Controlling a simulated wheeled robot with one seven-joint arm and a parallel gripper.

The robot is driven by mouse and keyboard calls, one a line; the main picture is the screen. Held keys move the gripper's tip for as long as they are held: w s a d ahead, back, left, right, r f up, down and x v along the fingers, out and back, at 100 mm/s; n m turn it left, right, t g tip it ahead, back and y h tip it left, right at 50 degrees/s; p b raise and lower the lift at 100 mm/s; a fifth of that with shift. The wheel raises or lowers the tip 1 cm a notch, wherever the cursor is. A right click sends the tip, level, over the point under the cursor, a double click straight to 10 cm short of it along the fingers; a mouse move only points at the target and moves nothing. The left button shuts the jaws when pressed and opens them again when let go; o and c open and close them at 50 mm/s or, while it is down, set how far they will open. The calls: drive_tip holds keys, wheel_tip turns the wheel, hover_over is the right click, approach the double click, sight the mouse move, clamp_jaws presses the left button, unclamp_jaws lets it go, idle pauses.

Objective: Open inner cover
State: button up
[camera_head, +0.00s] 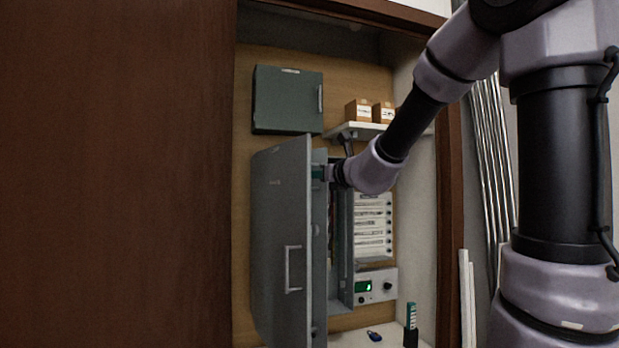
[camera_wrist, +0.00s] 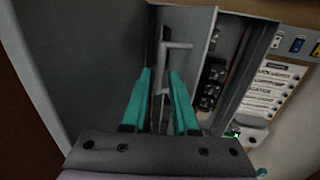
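The grey cabinet's outer door (camera_head: 280,240) stands swung open, with a bar handle on its face. Behind it, a lighter grey panel that looks like the inner cover (camera_head: 320,265) shows nearly edge-on. In the wrist view, the inner cover (camera_wrist: 190,22) carries a metal bar handle (camera_wrist: 178,45). Dark components (camera_wrist: 211,82) show to its right, so it appears at least partly open. My gripper (camera_wrist: 159,70) has teal fingers spread apart, with the handle's upright bar seen between them; contact cannot be told. In the head view, my gripper (camera_head: 319,172) is between door and cabinet, partly hidden.
A labelled white panel (camera_head: 373,225) and a box with a green display (camera_head: 376,287) are right of the cabinet. A shelf (camera_head: 362,131) with small cartons is above. A closed green-grey box (camera_head: 287,100) hangs upper left. A brown wooden panel (camera_head: 115,180) fills the left.

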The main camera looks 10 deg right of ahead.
drive_tip(key=v, duration=0.6)
drive_tip(key=shift+s, duration=0.2)
drive_tip(key=shift+d, duration=0.1)
